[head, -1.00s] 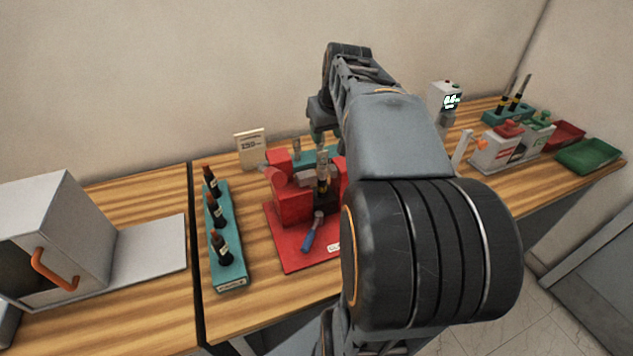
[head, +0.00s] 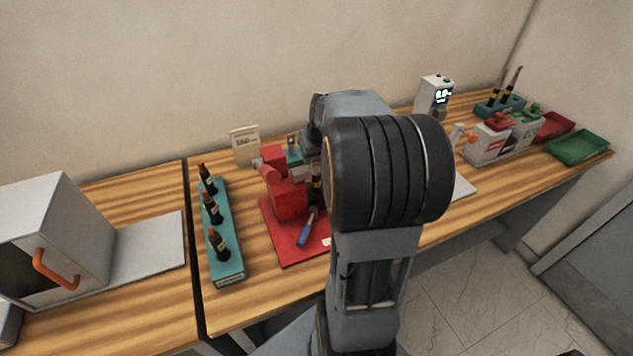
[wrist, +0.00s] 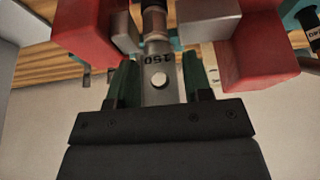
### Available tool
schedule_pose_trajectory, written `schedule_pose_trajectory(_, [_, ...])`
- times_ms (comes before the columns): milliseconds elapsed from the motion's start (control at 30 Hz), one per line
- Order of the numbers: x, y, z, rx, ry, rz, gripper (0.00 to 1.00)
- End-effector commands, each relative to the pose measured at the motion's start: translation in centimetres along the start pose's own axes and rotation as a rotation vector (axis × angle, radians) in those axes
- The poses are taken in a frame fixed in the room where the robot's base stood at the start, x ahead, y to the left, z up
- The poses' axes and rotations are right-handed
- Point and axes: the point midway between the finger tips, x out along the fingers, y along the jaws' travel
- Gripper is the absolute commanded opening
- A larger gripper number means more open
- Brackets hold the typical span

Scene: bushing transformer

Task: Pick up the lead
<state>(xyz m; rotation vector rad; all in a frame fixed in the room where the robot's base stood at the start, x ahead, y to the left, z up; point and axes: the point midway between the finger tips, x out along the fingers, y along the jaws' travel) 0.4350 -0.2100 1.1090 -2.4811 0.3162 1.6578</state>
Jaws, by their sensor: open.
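The lead stands in the red vise (head: 290,200). Its dark body with a yellow band (head: 316,183) shows in the head view beside my arm. In the wrist view its flat grey metal lug (wrist: 160,98), marked 150 and with a round hole, lies between the two dark green fingers of my gripper (wrist: 160,72). The fingers are open, one on each side of the lug. Whether either touches it is hard to tell. The vise's red blocks and grey jaws are just beyond the fingertips. In the head view my arm hides the gripper.
A blue-handled tool (head: 306,228) lies on the red base plate. A teal rack (head: 228,268) with three dark, red-tipped pieces stands to the left. A label card (head: 245,146) stands behind. A grey box with an orange handle (head: 52,268) is far left; a green tray (head: 580,147) is far right.

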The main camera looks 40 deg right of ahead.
Motion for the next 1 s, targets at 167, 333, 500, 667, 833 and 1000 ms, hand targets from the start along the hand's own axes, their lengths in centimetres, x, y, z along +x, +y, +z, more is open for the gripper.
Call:
schedule_pose_trajectory(167, [0.72, -0.03, 0.02, -0.001, 0.0, 0.0, 0.46])
schedule_pose_trajectory(333, [0.71, -0.02, 0.03, -0.001, 0.0, 0.0, 0.46])
schedule_pose_trajectory(500, [0.69, -0.02, 0.02, 0.0, 0.0, 0.0, 0.3])
schedule_pose_trajectory(667, [0.67, -0.02, 0.02, 0.0, 0.0, 0.0, 0.15])
schedule_pose_trajectory(833, [0.66, -0.01, 0.02, 0.0, 0.0, 0.0, 0.0])
schedule_pose_trajectory(1000, [0.65, -0.01, 0.01, 0.0, 0.0, 0.0, 0.0])
